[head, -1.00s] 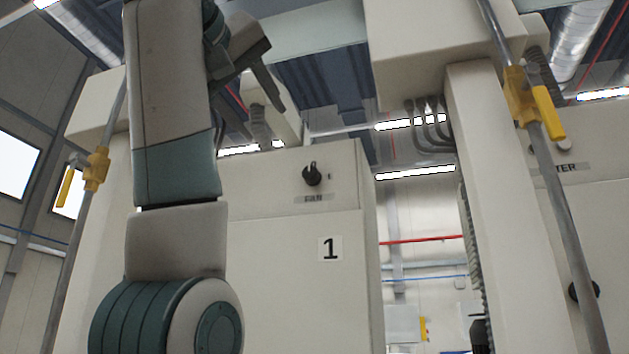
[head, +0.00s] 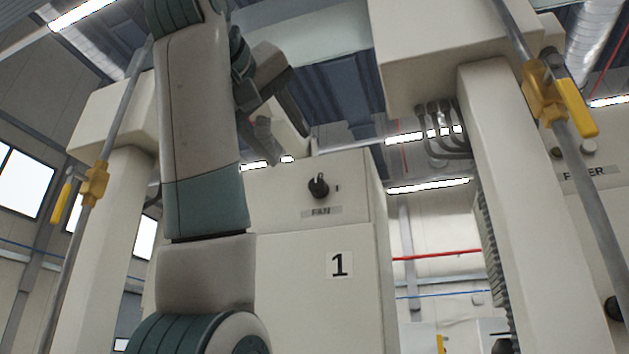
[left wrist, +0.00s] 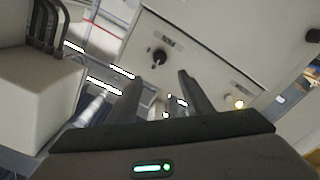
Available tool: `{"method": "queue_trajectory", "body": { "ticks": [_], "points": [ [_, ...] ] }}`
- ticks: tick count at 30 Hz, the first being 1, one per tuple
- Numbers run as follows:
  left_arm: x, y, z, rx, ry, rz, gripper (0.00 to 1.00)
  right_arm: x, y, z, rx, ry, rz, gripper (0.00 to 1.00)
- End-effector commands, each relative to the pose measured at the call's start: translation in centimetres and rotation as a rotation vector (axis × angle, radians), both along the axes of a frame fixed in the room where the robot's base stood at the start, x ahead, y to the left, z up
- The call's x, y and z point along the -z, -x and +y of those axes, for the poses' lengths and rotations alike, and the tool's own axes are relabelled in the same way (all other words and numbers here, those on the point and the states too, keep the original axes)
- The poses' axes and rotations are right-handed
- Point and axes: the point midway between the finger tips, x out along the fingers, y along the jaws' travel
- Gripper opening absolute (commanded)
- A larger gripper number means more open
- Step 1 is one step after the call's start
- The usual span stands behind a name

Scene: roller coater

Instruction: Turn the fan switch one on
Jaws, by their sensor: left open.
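The fan switch (head: 318,186) is a black rotary knob above a FAN label (head: 321,211), on the upper front of the beige cabinet marked 1 (head: 310,268). Its pointer stands about upright in the head view. The knob also shows in the left wrist view (left wrist: 159,57), ahead of the fingers. My left gripper (head: 285,130) is up and to the left of the knob, apart from it. In the left wrist view its two fingers (left wrist: 160,88) are spread with nothing between them. My right gripper is in neither view.
Beige posts flank the cabinet, with pipes carrying yellow-handled valves at left (head: 95,184) and right (head: 545,92). A beige box (head: 440,50) with several grey cables overhangs to the right. The space in front of the knob looks clear.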

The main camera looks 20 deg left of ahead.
Motion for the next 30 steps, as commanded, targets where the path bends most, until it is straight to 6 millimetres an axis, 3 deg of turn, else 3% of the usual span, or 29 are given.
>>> {"method": "queue_trajectory", "body": {
  "ticks": [5, 24, 30],
  "points": [
    [-0.3, -2.3, -0.1, 0.000, 0.000, 0.001, 0.46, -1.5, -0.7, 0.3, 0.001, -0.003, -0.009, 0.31],
    [-0.4, -13.5, -0.5, 0.000, 0.000, 0.002, 0.46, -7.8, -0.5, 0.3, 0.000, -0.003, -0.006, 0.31],
    [-0.2, -15.5, -0.5, 0.000, 0.000, 0.000, 0.46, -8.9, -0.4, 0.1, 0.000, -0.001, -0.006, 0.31]
  ]
}}
